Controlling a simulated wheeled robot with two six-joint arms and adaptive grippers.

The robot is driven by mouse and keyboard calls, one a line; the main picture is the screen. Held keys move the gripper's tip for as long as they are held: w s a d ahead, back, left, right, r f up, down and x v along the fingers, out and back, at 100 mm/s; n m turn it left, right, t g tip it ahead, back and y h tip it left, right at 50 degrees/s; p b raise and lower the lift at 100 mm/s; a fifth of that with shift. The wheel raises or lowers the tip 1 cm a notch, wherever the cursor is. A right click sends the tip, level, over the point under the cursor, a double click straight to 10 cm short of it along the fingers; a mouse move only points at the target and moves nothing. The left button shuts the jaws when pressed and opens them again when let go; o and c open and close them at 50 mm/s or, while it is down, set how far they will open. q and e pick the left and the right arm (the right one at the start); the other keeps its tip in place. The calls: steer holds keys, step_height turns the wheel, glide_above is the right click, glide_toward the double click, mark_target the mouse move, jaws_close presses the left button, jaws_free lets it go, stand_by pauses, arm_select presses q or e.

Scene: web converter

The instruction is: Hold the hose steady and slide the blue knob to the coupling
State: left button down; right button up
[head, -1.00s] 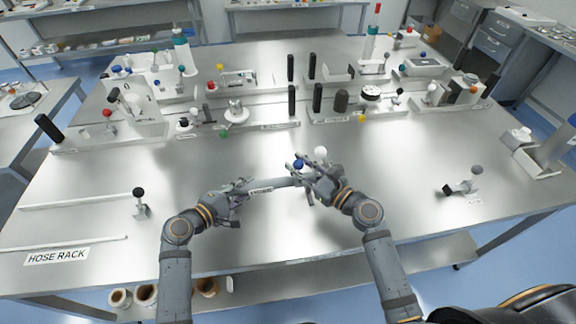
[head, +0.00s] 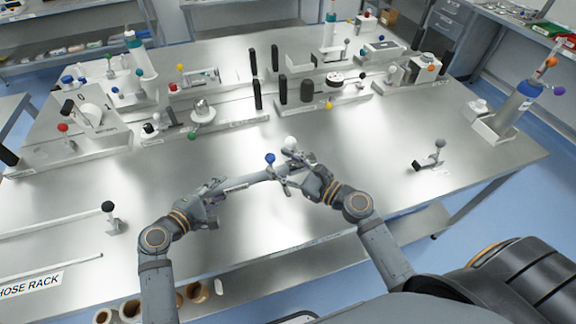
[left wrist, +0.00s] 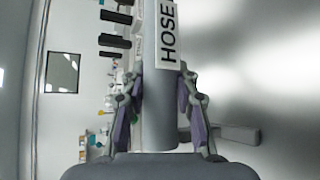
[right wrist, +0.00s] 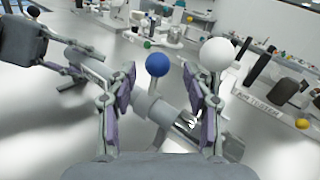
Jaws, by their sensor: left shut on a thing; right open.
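The grey hose (left wrist: 157,100), with a white "HOSE" label (left wrist: 167,35), runs between my grippers above the table. My left gripper (head: 214,192) is shut around the hose; its fingers flank it in the left wrist view. The blue knob (head: 269,158) stands on a short stem near the hose's right end. It also shows in the right wrist view (right wrist: 157,64), between the fingers. My right gripper (right wrist: 160,105) is open around that end, and I see no finger touching the knob. A white ball knob (right wrist: 217,54) is just right of the blue one. The coupling is partly hidden by the right fingers.
Fixtures with coloured knobs and black handles line the back of the table. A small lever stand (head: 436,157) is at right and a black-knobbed post (head: 109,210) at left. The hose rack label (head: 30,286) is front left. The metal tabletop (head: 370,145) is clear around my grippers.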

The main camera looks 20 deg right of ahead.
arm_select(q)
steer(key=shift+s+f, duration=0.25)
steer(key=shift+f, duration=0.4)
arm_select(e)
steer(key=v, duration=0.4)
arm_select(q)
steer(key=shift+w+r+p, duration=0.1)
steer(key=shift+r+p, duration=0.2)
steer(key=shift+p, duration=0.2)
arm_select(e)
steer(key=shift+r, duration=0.4)
arm_select(q)
steer(key=c, duration=1.2)
jaws_free()
steer(key=shift+o, duration=1.1)
steer(key=shift+w+r, duration=0.1)
steer(key=shift+o, duration=0.2)
steer(key=shift+w+r, duration=0.1)
arm_select(e)
steer(key=shift+w, duration=0.15)
arm_select(q)
steer(key=shift+a, duration=0.1)
